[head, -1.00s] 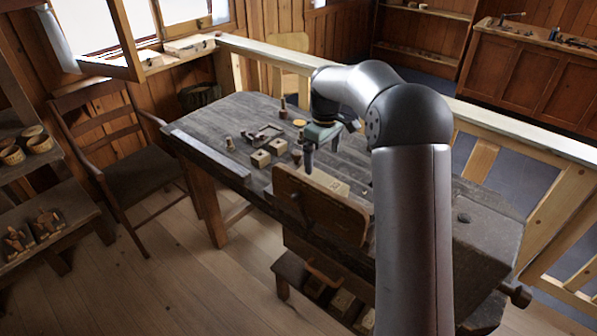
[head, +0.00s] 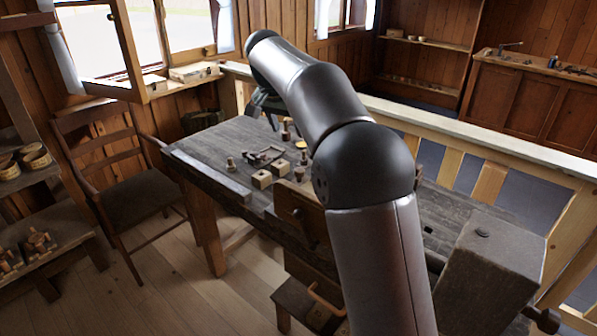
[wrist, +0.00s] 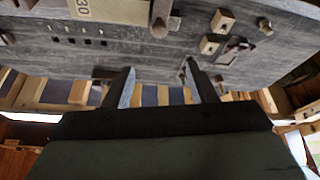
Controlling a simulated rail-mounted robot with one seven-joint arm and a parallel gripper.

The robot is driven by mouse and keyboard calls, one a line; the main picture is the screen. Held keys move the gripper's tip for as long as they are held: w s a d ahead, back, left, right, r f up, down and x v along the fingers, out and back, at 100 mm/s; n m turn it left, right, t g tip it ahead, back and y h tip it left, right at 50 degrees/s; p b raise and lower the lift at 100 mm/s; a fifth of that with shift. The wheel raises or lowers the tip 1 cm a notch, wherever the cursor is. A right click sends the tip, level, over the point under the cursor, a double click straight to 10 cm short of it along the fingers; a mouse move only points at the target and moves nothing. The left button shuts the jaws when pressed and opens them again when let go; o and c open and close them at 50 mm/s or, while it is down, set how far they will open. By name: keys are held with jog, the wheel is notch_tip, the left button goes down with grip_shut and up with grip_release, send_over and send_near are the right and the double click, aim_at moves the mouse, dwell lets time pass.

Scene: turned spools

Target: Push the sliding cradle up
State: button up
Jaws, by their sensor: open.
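My gripper (wrist: 160,66) is open and empty, its two dark fingers apart in the wrist view. In the head view it (head: 264,106) is partly hidden by my arm, at the far side of the grey workbench (head: 205,141). A small dark device with a frame lies on the bench (head: 265,155); it may be the sliding cradle, but I cannot tell surely. It also shows in the wrist view (wrist: 235,50), right of and apart from the fingers. Turned spools stand near it, one left (head: 230,164) and one right (head: 303,157).
Two pale holed blocks (head: 262,179) (head: 281,167) sit in front of the device. A wooden vise jaw (head: 302,213) stands at the bench front. A chair (head: 128,180) is at the left, and a pale rail (head: 470,133) runs behind the bench.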

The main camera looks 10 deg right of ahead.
aim_at(299, 169)
jog(key=p+x, duration=0.1)
jog(key=x, duration=1.6)
jog(key=shift+s+f, duration=0.1)
jog(key=shift+f, duration=0.05)
